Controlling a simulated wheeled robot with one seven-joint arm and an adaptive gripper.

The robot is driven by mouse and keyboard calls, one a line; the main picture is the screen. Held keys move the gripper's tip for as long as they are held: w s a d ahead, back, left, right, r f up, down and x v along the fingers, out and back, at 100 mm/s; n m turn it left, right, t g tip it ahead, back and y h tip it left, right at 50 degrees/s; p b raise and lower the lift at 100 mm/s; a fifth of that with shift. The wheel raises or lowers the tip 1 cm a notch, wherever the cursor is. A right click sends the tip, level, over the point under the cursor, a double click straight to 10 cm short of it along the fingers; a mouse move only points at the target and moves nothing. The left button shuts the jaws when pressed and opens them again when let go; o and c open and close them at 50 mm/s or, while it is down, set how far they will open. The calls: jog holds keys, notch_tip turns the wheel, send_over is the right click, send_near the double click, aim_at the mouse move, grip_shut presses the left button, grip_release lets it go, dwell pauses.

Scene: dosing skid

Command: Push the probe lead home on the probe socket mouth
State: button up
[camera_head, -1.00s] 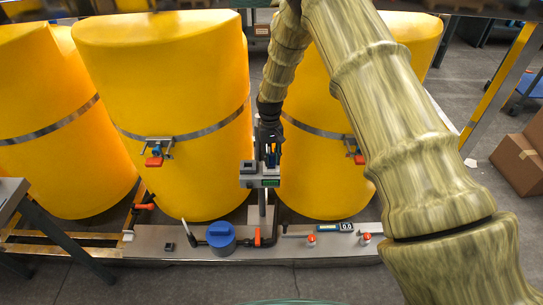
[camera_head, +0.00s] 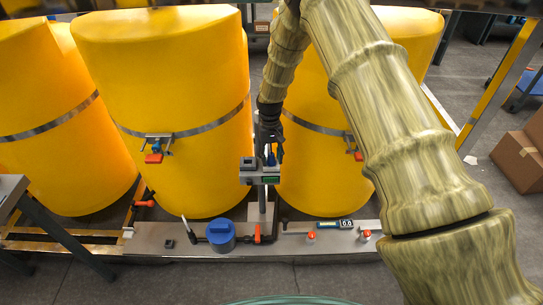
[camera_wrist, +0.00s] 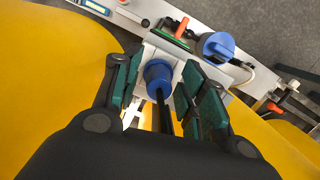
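The probe lead (camera_wrist: 158,76) has a blue plug end with a black cable running back toward my wrist. In the wrist view the plug sits on the pale block of the grey post-mounted unit (camera_head: 258,178), and the socket mouth is hidden beneath it. The plug shows as a small blue spot in the head view (camera_head: 271,159). My gripper (camera_wrist: 156,82) is open, with a green-padded finger on each side of the plug and gaps between pads and plug. In the head view my gripper (camera_head: 268,152) is just above the unit.
Yellow tanks (camera_head: 170,100) stand close behind the unit. A blue-capped fitting (camera_head: 221,234), a black pipe and a red-handled valve (camera_head: 257,234) are below left. A small display (camera_head: 334,225) lies on the skid plate at right. A cardboard box (camera_head: 520,155) is far right.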

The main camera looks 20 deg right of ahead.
jog(key=shift+r, duration=0.1)
jog(key=shift+w+d+r, duration=0.1)
jog(key=shift+w+r, duration=0.05)
jog(key=shift+r, duration=1.05)
jog(key=shift+w+a+r, duration=0.1)
jog(key=shift+w+r, duration=0.1)
jog(key=shift+r, duration=1.05)
jog(key=shift+w+d+r, duration=0.1)
jog(key=shift+w+r, duration=0.05)
jog(key=shift+r, duration=1.05)
jog(key=p, duration=0.1)
send_over(279, 175)
jog(key=s+a, duration=0.2)
jog(key=s, duration=0.2)
notch_tip(279, 175, down, 9)
jog(key=s+f+p, duration=0.2)
jog(key=s+f, duration=0.6)
jog(key=s, duration=0.4)
jog(key=s+r+t+p, duration=0.1)
jog(key=s+p, duration=0.1)
jog(key=s, duration=2.6)
jog(key=shift+d+n+t, duration=0.25)
jog(key=shift+n+t, duration=0.05)
jog(key=shift+n, duration=0.1)
